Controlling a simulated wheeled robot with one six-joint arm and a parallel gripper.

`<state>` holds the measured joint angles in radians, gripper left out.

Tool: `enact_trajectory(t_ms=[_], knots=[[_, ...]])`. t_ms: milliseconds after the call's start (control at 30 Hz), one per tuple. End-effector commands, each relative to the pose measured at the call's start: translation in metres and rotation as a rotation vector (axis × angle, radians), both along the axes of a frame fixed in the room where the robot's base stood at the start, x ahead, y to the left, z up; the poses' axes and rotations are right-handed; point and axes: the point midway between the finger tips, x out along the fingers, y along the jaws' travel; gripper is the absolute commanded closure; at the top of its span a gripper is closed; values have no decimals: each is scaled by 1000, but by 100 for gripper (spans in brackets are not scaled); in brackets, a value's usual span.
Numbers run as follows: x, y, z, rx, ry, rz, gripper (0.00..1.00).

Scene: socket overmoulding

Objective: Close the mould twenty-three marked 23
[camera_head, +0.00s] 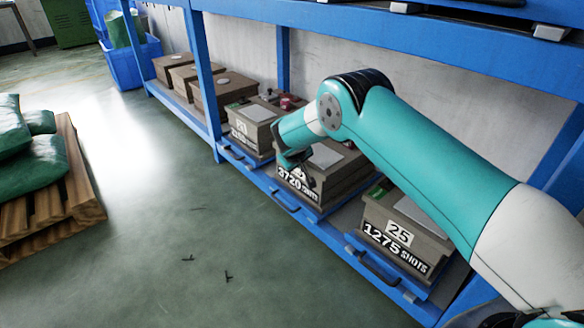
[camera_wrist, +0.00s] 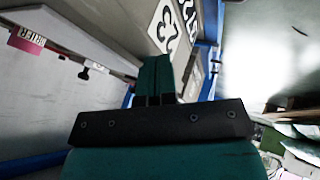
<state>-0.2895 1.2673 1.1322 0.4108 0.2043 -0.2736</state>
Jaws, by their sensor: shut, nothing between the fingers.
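The middle mould (camera_head: 335,187) stands on the lower blue shelf with "3720 SHOTS" on its front. Its number plate is mostly covered by my gripper in the head view. In the wrist view, a plate turned sideways on a grey-brown mould wall (camera_wrist: 135,28) seems to read 23. My gripper (camera_head: 298,163) is at the front upper edge of the middle mould. In the wrist view, my gripper's teal fingers (camera_wrist: 155,75) are together and empty, close to the wall. I cannot tell whether they touch it, or how the lid stands.
Another mould (camera_head: 250,135) is to the left, near red knobs (camera_head: 287,103). A pallet (camera_head: 60,205) with green sacks is at left; the floor between is open.

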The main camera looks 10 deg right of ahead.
Motion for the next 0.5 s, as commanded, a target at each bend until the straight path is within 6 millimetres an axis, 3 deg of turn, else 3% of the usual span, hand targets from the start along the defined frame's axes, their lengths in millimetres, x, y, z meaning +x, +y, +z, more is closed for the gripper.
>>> enact_trajectory(t_ms=[200, 500], knots=[[10, -17, 0, 0, -1, 0, 100], [13, -24, 0, -1, -3, -1, 100]])
